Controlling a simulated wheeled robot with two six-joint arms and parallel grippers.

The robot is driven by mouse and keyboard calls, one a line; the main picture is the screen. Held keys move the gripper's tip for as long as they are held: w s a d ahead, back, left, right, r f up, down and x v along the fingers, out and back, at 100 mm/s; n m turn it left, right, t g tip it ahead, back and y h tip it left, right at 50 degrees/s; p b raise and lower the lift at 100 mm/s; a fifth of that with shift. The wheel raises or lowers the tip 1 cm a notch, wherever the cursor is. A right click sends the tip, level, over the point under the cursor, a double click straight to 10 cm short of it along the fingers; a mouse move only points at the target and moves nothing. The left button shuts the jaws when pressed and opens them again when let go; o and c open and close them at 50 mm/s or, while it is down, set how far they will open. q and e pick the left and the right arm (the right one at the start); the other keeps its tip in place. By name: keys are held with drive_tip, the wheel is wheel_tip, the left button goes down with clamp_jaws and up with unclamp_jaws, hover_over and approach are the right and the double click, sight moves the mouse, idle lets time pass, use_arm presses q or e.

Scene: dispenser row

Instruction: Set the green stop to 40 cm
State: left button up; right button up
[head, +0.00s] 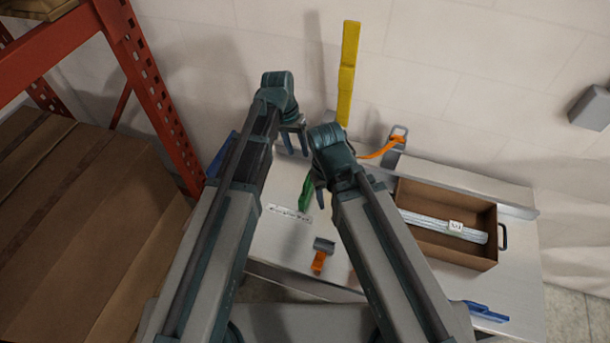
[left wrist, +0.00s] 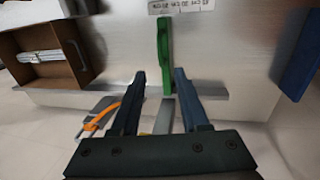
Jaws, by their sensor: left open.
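The green stop (head: 306,193) is a narrow upright-looking piece on the pale bench, behind a white marked strip (head: 290,213). The strip's marks are too small to read in the head view. In the left wrist view the green stop (left wrist: 164,55) reaches from the strip (left wrist: 180,6) toward my left gripper (left wrist: 159,72). That gripper is open, its fingers on either side of the line of the stop; whether they touch it cannot be told. In the head view my left gripper (head: 295,148) is behind the stop. My right gripper (head: 318,188) is beside the stop, its jaws partly hidden.
A brown tray (head: 490,255) holding a white ruler-like bar (head: 430,221) is at the right. A yellow upright bar (head: 348,75) and an orange strap (head: 380,150) are at the back. A grey-and-orange clip (head: 319,260) lies in front. An orange rack (head: 150,85) and cartons (head: 80,220) stand left.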

use_arm(q)
drive_tip(key=f+b, duration=0.4)
drive_tip(key=d+f+b, duration=0.1)
drive_tip(key=f+b, duration=0.3)
drive_tip(key=d+f+b, duration=0.1)
drive_tip(key=f+b, duration=0.2)
drive_tip(key=f, duration=0.1)
drive_tip(key=shift+s+d+f+b, duration=0.2)
drive_tip(key=shift+s+b, duration=0.2)
clamp_jaws()
idle(0.9)
